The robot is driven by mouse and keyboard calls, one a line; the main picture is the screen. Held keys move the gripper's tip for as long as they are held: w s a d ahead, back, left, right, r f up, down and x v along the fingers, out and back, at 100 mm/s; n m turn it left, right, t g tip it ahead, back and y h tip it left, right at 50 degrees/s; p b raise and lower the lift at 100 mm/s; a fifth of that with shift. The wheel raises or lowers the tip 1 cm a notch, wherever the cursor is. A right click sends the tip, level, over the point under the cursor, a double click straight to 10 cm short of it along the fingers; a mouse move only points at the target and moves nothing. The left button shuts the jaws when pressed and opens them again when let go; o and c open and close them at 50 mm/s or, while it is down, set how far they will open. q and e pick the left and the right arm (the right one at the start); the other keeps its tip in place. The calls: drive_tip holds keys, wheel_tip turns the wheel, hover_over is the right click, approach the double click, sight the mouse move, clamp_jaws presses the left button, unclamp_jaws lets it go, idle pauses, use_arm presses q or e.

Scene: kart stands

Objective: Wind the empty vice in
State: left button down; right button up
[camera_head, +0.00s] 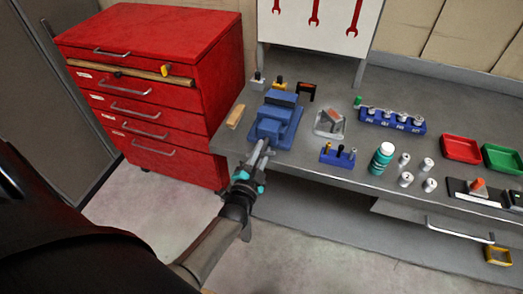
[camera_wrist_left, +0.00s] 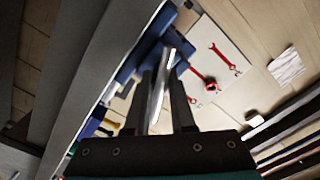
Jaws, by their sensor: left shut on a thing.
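The blue vice (camera_head: 275,118) stands on the grey workbench near its left end. No workpiece shows clearly between its jaws. My left gripper (camera_head: 263,150) is at the front of the vice, reaching in from the bench's front edge. In the left wrist view a silvery bar, the vice's handle (camera_wrist_left: 160,92), lies between the two dark fingers of the left gripper (camera_wrist_left: 164,88), which are shut on it. Blue vice parts (camera_wrist_left: 152,38) show behind the fingertips. The fingers partly hide the handle and screw. My right gripper is in neither view.
A red tool cabinet (camera_head: 150,75) stands left of the workbench (camera_head: 340,172). A wooden block (camera_head: 236,116) lies left of the vice. To the right are a clear tray (camera_head: 329,123), a small blue holder (camera_head: 337,157), a teal bottle (camera_head: 381,158) and several metal cylinders.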

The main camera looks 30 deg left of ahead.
use_arm(q)
drive_tip(key=n, duration=0.3)
drive_tip(key=shift+n, duration=0.3)
drive_tip(key=n, duration=0.3)
drive_tip(key=shift+n, duration=0.3)
drive_tip(key=n, duration=0.3)
drive_tip(key=shift+n, duration=0.4)
drive_tip(key=n, duration=0.3)
drive_tip(key=shift+n, duration=0.3)
drive_tip(key=n+b, duration=0.1)
drive_tip(key=n, duration=0.5)
drive_tip(key=shift+f, duration=0.1)
drive_tip(key=n+b, duration=0.1)
drive_tip(key=n, duration=0.2)
drive_tip(key=shift+n, duration=0.4)
drive_tip(key=shift+n+b, duration=0.55)
drive_tip(key=shift+n, duration=1.05)
drive_tip(key=shift+n, duration=0.3)
drive_tip(key=c, duration=0.8)
unclamp_jaws()
